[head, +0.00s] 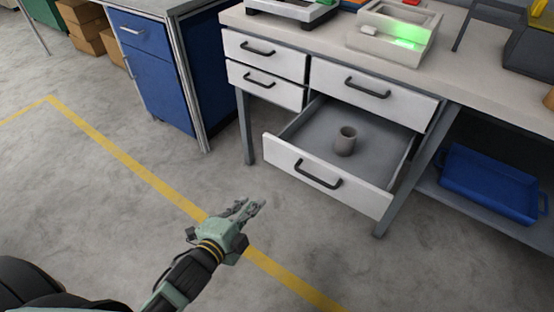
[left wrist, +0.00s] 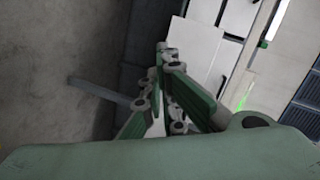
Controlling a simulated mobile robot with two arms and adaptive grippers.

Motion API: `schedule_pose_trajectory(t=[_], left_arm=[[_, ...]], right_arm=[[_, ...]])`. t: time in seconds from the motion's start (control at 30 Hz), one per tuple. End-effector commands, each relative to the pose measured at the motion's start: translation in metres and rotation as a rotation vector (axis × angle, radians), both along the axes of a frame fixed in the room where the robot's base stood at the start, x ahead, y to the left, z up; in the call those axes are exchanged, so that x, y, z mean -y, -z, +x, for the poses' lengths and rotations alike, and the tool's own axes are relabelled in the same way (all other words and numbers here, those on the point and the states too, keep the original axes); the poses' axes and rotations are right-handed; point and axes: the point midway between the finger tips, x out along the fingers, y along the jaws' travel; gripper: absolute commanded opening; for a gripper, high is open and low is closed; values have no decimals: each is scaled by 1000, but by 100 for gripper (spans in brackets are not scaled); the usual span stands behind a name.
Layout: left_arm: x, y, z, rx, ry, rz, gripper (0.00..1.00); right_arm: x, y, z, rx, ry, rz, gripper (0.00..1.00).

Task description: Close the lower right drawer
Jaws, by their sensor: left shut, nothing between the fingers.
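The lower right drawer (head: 326,178) of the white workbench is pulled out in the head view, with a dark bar handle (head: 303,173) on its front. A grey cup (head: 345,141) stands inside it. My left gripper (head: 257,205) is in front of the drawer, over the floor, apart from the drawer front and its handle. It is shut and holds nothing. In the left wrist view my left gripper's fingers (left wrist: 166,62) come together, with white drawer fronts (left wrist: 205,50) beyond them. My right gripper does not show.
The upper right drawer (head: 372,88) and two left drawers (head: 264,84) are closed. A blue cabinet (head: 165,75) stands to the left. A blue crate (head: 490,185) sits on the lower shelf at right. The floor before the drawer is clear, with a yellow line (head: 150,172).

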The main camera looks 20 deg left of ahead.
Motion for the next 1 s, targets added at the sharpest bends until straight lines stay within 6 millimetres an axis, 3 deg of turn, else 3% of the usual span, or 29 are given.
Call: schedule_pose_trajectory(t=[0.03,0.1,0.27,0.47,0.8,1.0], left_arm=[[6,-22,3,91,57,71,0],[15,-45,4,201,119,153,0],[26,-71,3,331,186,249,0],[33,-74,21,347,192,261,0],[55,-73,90,345,189,257,0],[65,-73,120,342,190,257,0]], right_arm=[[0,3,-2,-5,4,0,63],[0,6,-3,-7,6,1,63],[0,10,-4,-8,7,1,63],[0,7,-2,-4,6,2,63],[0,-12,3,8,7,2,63],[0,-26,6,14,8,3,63]])
